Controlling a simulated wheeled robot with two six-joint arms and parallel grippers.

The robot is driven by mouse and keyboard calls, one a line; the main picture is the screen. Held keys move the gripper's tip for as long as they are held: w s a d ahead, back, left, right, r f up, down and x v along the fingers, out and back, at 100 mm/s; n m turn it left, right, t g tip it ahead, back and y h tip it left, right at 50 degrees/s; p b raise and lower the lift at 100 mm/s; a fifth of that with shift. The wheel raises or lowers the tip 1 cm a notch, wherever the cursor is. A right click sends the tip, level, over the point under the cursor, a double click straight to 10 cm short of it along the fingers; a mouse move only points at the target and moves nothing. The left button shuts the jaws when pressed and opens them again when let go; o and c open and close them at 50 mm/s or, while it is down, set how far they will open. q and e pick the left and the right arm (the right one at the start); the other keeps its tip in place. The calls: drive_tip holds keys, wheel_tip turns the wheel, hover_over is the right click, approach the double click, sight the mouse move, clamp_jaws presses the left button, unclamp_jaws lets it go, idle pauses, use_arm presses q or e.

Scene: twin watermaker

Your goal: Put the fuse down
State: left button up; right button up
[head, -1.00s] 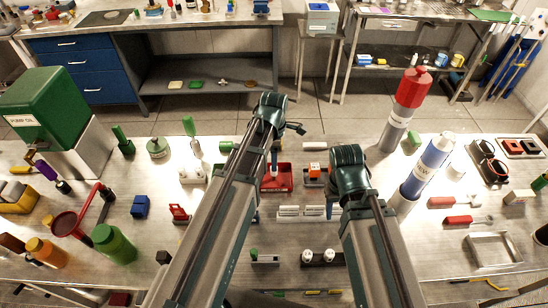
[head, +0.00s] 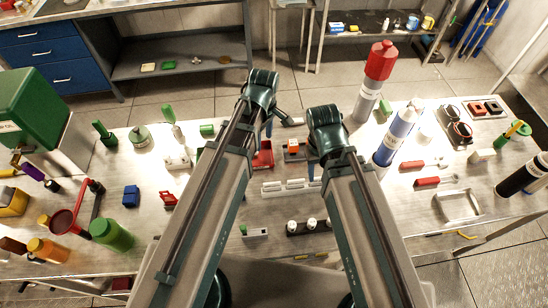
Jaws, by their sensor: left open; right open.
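My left gripper (head: 270,128) is open over the back middle of the bench, near a red tray (head: 263,156); my own wrist partly covers it. My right gripper (head: 312,172) is open and mostly hidden behind its wrist, above the bench close to a row of white pieces (head: 284,187). These pieces lie side by side in the middle and may be fuses, but they are too small to tell. I see no fuse held in either gripper.
A small block with an orange top (head: 293,147) stands between the grippers. A dark holder with white knobs (head: 309,226) is in front. A red-topped cylinder (head: 378,62) and a blue-and-white cylinder (head: 397,136) stand right. A green box (head: 30,105) stands left.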

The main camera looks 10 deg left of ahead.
use_arm(q)
drive_tip(key=s+d+m, duration=0.6)
drive_tip(key=s+m, duration=0.4)
drive_tip(key=m, duration=0.7)
drive_tip(key=shift+y, duration=0.4)
